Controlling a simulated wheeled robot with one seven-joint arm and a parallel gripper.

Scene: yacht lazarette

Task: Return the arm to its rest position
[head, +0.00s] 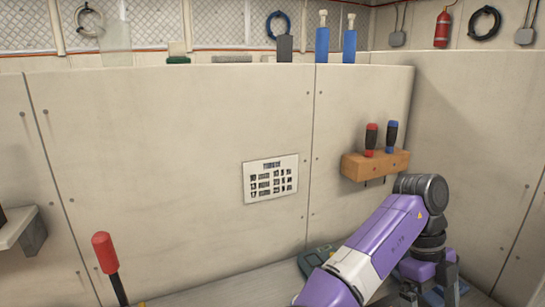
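My arm, purple and white with dark joints, reaches in from the bottom edge at the lower right in the head view. It rises to a dark elbow-like joint (422,190) just below the wooden tool holder, then bends down. My gripper (432,288) hangs at the end, low at the right, pointing down near the bench. Its dark finger parts are partly cut off by the bottom edge, so its opening and anything between the fingers are unclear.
A wooden holder (362,168) with a red-handled and a blue-handled screwdriver is on the wall close behind my arm. A green-grey object (313,260) lies on the pale bench (235,285) beside my arm. A red-handled lever (104,254) stands at left. A labelled panel (270,180) is on the wall.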

